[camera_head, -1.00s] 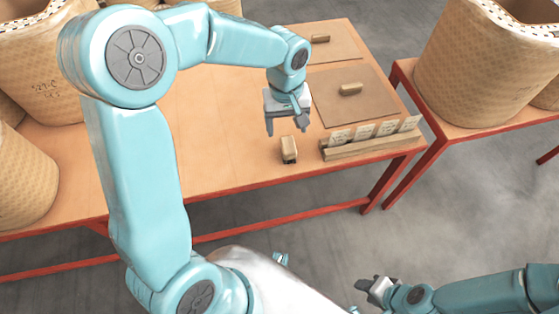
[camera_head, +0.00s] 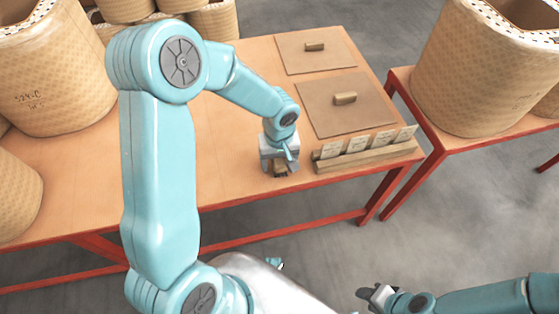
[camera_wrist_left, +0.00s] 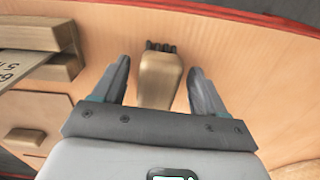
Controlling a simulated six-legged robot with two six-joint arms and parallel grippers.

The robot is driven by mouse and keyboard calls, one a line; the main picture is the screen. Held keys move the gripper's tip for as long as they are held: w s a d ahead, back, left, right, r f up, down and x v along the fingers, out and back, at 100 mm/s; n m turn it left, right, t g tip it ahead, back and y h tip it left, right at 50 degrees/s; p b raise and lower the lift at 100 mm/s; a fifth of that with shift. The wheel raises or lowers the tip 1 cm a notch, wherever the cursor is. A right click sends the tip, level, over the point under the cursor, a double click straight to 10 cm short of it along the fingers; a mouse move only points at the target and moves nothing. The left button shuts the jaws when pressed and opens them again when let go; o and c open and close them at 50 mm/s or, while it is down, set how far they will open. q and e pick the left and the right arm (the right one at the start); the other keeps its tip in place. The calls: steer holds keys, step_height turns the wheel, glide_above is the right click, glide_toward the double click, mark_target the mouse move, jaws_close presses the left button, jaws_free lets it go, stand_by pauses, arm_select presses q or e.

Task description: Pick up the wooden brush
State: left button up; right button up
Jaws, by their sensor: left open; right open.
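The wooden brush (camera_wrist_left: 160,78) is a small tan block with dark bristles at one end. In the left wrist view it lies between the two open fingers of my left gripper (camera_wrist_left: 160,85), with a gap on each side. In the head view my left gripper (camera_head: 280,168) is lowered over the brush (camera_head: 281,172) near the table's front edge and hides most of it. My right gripper (camera_head: 375,296) is open and empty at the bottom, away from the table.
A wooden card holder (camera_head: 368,157) with several labels stands right of the brush. Two brown boards (camera_head: 345,118) with small wooden blocks lie behind. Large coils stand on the left and on a second table at right. The table's red edge (camera_head: 235,202) is close.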

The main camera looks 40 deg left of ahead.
arm_select(q)
steer(key=shift+f, duration=0.7)
steer(key=shift+r, duration=0.1)
steer(key=shift+w, duration=0.1)
steer(key=c, duration=1.1)
steer(key=shift+o, duration=0.2)
step_height(320, 180, up, 20)
steer(key=p, duration=0.3)
